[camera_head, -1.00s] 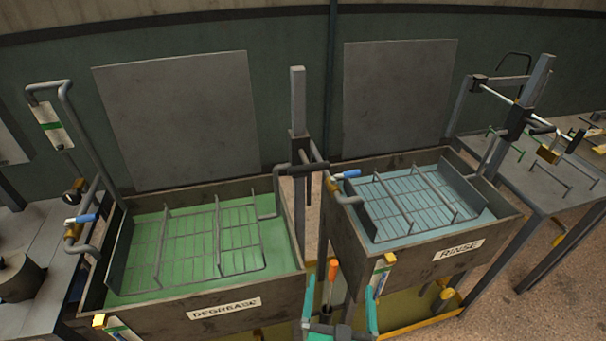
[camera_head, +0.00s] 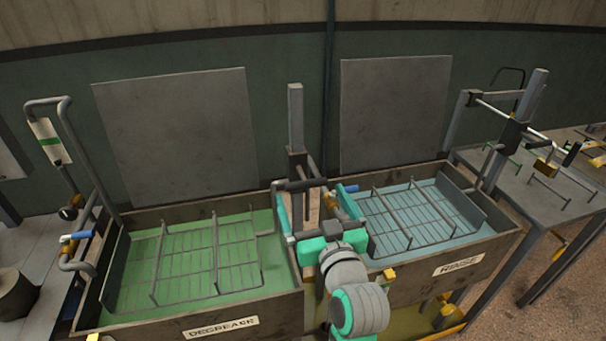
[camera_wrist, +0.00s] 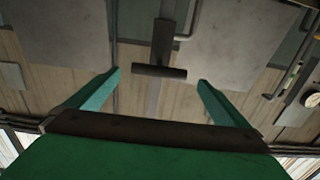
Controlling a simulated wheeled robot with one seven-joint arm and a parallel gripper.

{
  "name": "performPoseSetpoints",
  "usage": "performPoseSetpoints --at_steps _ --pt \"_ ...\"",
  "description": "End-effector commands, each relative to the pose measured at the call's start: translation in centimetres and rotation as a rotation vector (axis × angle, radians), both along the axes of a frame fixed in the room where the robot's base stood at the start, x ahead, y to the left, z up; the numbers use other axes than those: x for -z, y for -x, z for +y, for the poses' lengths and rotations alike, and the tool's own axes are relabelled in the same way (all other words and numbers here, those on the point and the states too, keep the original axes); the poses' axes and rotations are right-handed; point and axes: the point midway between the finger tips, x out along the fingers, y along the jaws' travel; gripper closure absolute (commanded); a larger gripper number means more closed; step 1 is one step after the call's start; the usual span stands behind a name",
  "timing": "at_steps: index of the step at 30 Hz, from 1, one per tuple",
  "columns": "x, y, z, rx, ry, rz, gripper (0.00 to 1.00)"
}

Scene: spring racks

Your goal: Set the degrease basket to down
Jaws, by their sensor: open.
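The degrease basket (camera_head: 217,257) is a grey wire rack in the tank labelled DEGREASE, at about the level of the green liquid. I cannot tell how deep it sits. A grey post (camera_head: 296,115) with a dark collar stands behind the right end of that tank. A dark crossbar handle (camera_head: 300,185) sticks out from the collar; it also shows in the wrist view (camera_wrist: 158,72). My gripper (camera_head: 313,196) is open, its teal fingers on either side of the handle. In the wrist view the bar lies between and beyond the fingertips, apparently not gripped.
The RINSE tank (camera_head: 463,263), with a wire basket (camera_head: 408,216) in bluish liquid, stands to the right. A blue-handled valve (camera_head: 349,203) is close to my right finger. A second post (camera_head: 528,95) carries a rod with a padlock (camera_head: 545,163). Another blue-handled valve (camera_head: 77,236) is at left.

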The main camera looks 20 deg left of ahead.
Motion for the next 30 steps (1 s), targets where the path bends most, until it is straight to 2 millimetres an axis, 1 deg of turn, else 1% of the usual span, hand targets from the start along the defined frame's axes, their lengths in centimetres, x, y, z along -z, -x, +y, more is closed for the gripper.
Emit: performPoseSetpoints --at_steps 12,15,21,30 --pt "0.0 -5.8 3.5 0.006 -0.001 0.001 0.00" --pt "0.0 -6.9 4.2 0.007 -0.001 0.001 0.00" --pt "0.0 -8.2 5.1 0.007 -0.001 -0.002 0.00" --pt "0.0 -8.4 5.3 0.007 -0.001 0.000 0.00"
